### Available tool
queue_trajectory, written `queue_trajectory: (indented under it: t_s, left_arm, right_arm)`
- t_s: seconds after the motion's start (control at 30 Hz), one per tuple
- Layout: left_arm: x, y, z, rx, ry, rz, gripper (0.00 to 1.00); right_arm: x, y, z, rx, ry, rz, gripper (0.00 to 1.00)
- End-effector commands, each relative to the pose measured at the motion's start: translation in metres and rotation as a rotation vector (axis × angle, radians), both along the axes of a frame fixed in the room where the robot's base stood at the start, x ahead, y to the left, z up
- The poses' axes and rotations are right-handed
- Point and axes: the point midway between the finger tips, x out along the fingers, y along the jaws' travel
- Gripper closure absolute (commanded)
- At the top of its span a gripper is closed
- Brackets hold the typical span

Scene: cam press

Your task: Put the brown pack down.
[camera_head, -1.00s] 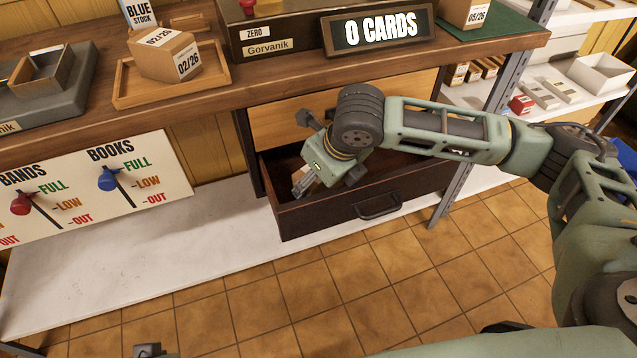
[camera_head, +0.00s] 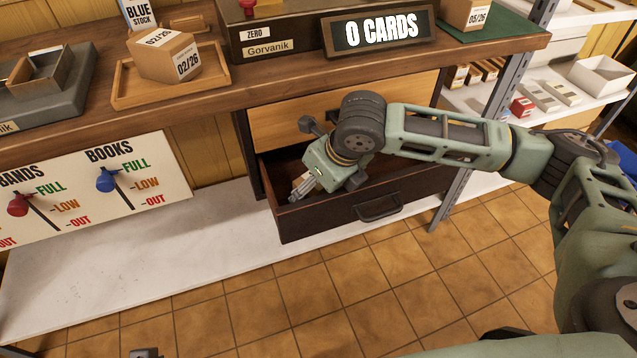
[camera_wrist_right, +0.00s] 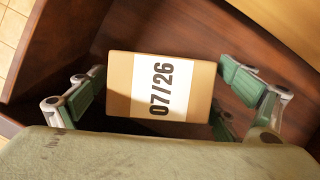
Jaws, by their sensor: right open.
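The brown pack (camera_wrist_right: 160,87) is a small cardboard box with a white label reading 07/26. In the right wrist view it lies inside the dark open drawer (camera_wrist_right: 75,40). My right gripper (camera_wrist_right: 165,95) is open, with a green-padded finger on each side of the pack and a visible gap on the left. Whether the right finger touches it I cannot tell.
Another brown pack (camera_head: 163,56), labelled 02/26, sits on a wooden tray (camera_head: 205,86) on the counter. A sign reading 0 CARDS (camera_head: 380,30) stands above the drawer. A lever board (camera_head: 150,180) is at the left. The tiled floor in front is clear.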

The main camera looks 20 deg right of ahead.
Motion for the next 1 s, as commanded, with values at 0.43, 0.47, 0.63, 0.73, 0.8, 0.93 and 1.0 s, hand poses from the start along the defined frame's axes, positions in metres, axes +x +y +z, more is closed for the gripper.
queue_trajectory:
  t_s: [0.43, 0.47, 0.63, 0.73, 0.8, 0.93, 1.0]
  left_arm:
    - [0.009, -0.002, -0.02, -0.001, 0.015, -0.002, 0.6]
    - [0.01, -0.002, -0.025, -0.001, 0.017, -0.002, 0.6]
    - [0.014, -0.003, -0.047, 0.0, 0.03, -0.004, 0.6]
    - [0.014, -0.003, -0.055, 0.001, 0.032, -0.005, 0.6]
    - [0.014, -0.003, -0.058, 0.001, 0.033, -0.005, 0.6]
    - [0.015, -0.003, -0.059, 0.001, 0.032, -0.005, 0.6]
    - [0.015, -0.003, -0.059, 0.001, 0.032, -0.005, 0.6]
  right_arm:
    - [-0.014, -0.007, 0.044, 0.0, -0.003, 0.0, 0.07]
    - [-0.016, -0.007, 0.047, 0.0, -0.003, 0.0, 0.07]
    - [-0.022, -0.01, 0.064, 0.001, -0.002, 0.0, 0.07]
    - [-0.025, -0.011, 0.069, 0.001, -0.001, -0.001, 0.07]
    - [-0.026, -0.012, 0.071, 0.001, -0.001, -0.001, 0.07]
    - [-0.026, -0.012, 0.071, 0.0, 0.0, -0.001, 0.07]
    - [-0.026, -0.012, 0.071, 0.0, 0.0, -0.001, 0.07]
